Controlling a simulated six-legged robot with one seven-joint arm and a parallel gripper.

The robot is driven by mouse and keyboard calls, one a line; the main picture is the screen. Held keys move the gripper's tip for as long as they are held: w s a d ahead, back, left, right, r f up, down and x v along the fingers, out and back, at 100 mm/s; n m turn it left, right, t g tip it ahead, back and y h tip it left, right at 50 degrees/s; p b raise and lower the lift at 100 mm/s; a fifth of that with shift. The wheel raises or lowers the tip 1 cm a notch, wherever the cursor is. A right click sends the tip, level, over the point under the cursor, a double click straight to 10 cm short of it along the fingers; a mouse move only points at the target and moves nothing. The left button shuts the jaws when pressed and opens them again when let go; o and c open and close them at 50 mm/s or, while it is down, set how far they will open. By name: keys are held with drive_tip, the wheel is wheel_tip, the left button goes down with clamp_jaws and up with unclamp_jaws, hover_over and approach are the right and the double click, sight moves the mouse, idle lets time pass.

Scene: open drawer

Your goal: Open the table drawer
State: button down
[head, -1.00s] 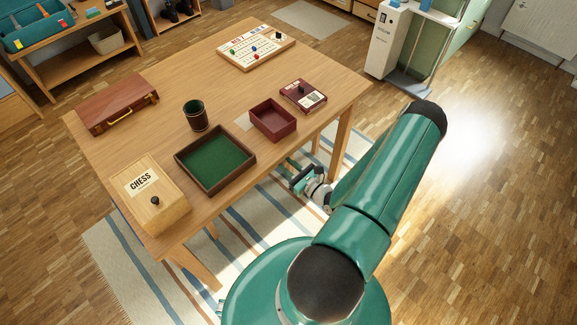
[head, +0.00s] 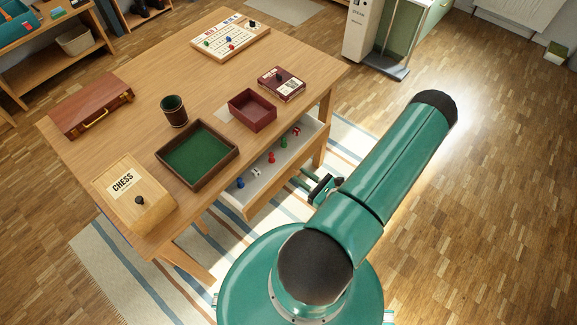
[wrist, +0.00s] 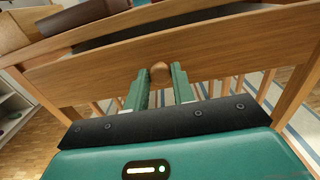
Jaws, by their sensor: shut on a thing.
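The wooden table (head: 110,115) stands left of my arm in the head view. Its drawer (head: 285,171) is pulled part way out on the side facing me, with a pale inside holding small colored game pieces and dice. In the wrist view, the drawer's wooden front (wrist: 215,50) spans the picture, with a round wooden knob (wrist: 160,72) at its middle. My gripper (wrist: 161,80) is shut on the knob, one green finger on each side. In the head view my gripper (head: 305,183) is small and sits at the drawer front, so the knob is hidden there.
On the tabletop are a green-lined tray (head: 232,154), a dark red box (head: 233,104), a chess box (head: 165,205), a cup (head: 174,112), a brown case (head: 90,103) and a board game (head: 232,40). A striped rug (head: 105,262) lies below. Open floor is at the right.

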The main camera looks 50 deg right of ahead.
drive_tip(key=s, duration=0.6)
drive_tip(key=c, duration=1.2)
unclamp_jaws()
drive_tip(key=s, duration=1.3)
drive_tip(key=shift+s+d, duration=0.25)
drive_tip(key=shift+s, duration=0.1)
